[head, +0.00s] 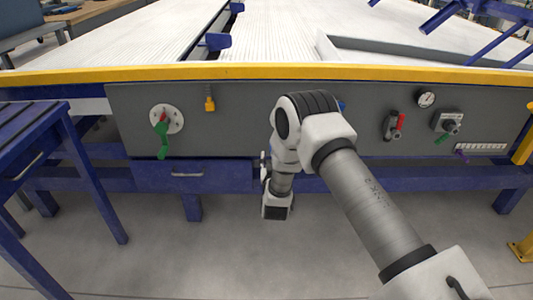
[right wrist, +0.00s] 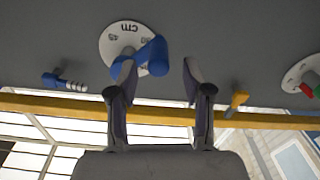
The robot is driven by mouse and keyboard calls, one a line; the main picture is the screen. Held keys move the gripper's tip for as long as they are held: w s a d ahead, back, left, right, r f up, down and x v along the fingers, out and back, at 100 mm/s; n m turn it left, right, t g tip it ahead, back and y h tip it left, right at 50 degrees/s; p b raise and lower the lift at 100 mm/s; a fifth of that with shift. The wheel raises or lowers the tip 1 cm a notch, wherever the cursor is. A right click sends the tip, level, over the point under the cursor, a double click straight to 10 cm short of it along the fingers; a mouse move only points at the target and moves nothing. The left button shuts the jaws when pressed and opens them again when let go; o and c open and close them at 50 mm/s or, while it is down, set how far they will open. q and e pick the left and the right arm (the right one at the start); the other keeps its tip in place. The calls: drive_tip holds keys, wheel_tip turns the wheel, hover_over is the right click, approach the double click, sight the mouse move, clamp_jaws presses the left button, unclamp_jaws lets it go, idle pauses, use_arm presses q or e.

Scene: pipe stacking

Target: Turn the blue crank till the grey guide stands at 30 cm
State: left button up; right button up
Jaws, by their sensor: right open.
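The blue crank (right wrist: 152,58) sits on a white round dial (right wrist: 118,42) marked "cm" on the grey panel. In the right wrist view the dial's lettering appears upside down. In the head view my right arm hides nearly all of the crank. A grey rail (head: 400,51) on the white bed may be the guide; no scale is readable there. My left gripper is not in view.
The grey panel (head: 230,134) also carries a green handle (head: 162,140) on a disc, a yellow tag (head: 210,104), a red lever (head: 400,122) and a gauge (head: 426,98). A yellow beam (head: 180,73) runs above it. A blue stand (head: 85,170) is at left.

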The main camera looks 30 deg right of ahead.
drive_tip(key=b+x, duration=0.1)
drive_tip(key=x, duration=0.3)
drive_tip(key=shift+w+d+f, duration=0.2)
drive_tip(key=shift+d, duration=0.05)
drive_tip(key=shift+w+d+r, duration=0.1)
drive_tip(key=shift+w, duration=0.1)
clamp_jaws()
drive_tip(key=shift+d, duration=0.1)
